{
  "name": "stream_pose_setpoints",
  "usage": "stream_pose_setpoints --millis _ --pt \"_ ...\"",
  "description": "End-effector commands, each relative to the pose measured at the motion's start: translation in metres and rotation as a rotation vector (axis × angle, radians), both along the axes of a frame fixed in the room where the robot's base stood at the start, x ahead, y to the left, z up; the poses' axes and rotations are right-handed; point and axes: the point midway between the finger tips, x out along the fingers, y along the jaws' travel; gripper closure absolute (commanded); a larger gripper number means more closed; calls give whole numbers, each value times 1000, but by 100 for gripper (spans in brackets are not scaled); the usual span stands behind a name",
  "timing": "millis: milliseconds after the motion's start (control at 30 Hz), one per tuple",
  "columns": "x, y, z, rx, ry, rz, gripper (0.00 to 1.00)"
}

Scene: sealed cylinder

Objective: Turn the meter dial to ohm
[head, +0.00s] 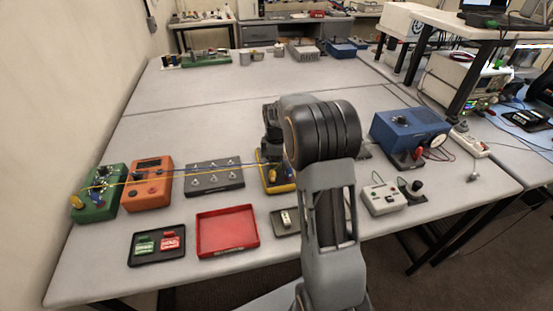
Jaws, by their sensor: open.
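The meter (281,188) appears to be the dark-faced unit with a yellow rim, near the middle of the table in the head view. My arm and gripper cover most of its face. Its dial and any ohm mark cannot be made out. My gripper (271,156) is open and points down at the meter, over or very close to its face. Whether the fingers touch the dial or stand around it is hidden.
Yellow and blue leads run left from the meter across a grey switch box (214,179) and an orange box (148,184) to a green box (97,193). A red tray (227,232) lies in front. A blue box (409,132) stands right. The table's back half is mostly clear.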

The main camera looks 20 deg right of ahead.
Motion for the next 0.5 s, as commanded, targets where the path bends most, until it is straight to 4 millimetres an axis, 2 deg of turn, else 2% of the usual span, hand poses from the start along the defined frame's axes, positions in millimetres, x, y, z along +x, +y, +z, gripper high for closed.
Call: stream_pose_setpoints --millis 67,500 --pt "0 0 0 0 0 0 45" --pt "0 0 0 0 0 0 87"
